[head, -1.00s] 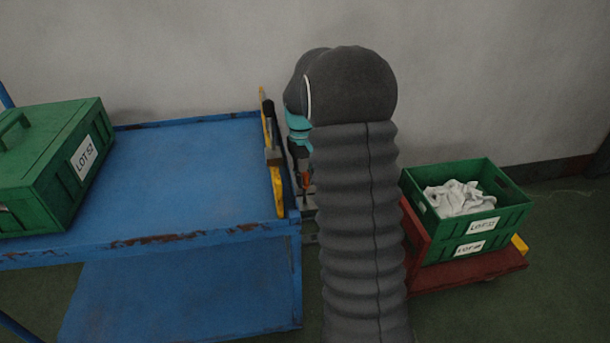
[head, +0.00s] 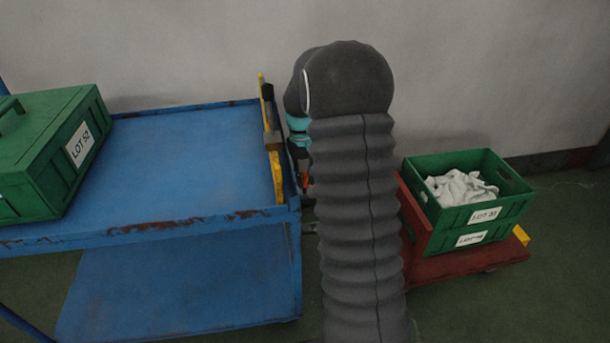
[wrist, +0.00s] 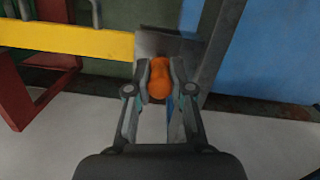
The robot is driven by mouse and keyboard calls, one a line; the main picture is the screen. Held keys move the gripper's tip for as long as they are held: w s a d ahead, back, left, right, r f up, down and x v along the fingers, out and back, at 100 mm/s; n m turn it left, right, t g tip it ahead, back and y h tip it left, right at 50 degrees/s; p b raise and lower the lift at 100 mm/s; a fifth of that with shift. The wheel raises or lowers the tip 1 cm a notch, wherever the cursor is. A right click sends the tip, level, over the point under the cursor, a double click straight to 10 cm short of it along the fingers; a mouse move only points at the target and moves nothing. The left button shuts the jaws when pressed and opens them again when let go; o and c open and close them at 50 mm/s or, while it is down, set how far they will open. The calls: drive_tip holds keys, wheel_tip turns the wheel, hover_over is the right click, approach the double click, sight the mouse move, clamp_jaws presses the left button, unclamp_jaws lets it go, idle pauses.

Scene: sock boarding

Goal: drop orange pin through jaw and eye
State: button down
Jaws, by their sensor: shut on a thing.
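My gripper (wrist: 159,80) is shut on the orange pin (wrist: 159,78), whose rounded orange head shows between the fingers in the wrist view. Below the head the pin is hidden. A grey metal piece (wrist: 165,42) lies just behind the pin, at the end of a yellow bar (wrist: 65,39). I cannot tell the jaw from the eye there, nor whether the pin is inside them. In the head view my arm covers most of the gripper; only a small orange bit (head: 306,180) shows beside the blue cart's right end.
A red dolly (head: 470,268) with green crates (head: 490,213) of white cloth stands right. A pale wall rises behind.

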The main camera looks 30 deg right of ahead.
drive_tip(key=shift+f+b, duration=0.4)
drive_tip(key=shift+f, duration=0.6)
drive_tip(key=shift+f, duration=0.1)
drive_tip(key=c, duration=1)
unclamp_jaws()
drive_tip(key=shift+o, duration=0.2)
wheel_tip(320, 180, up, 12)
drive_tip(key=w, duration=0.1)
drive_tip(key=shift+w, duration=0.25)
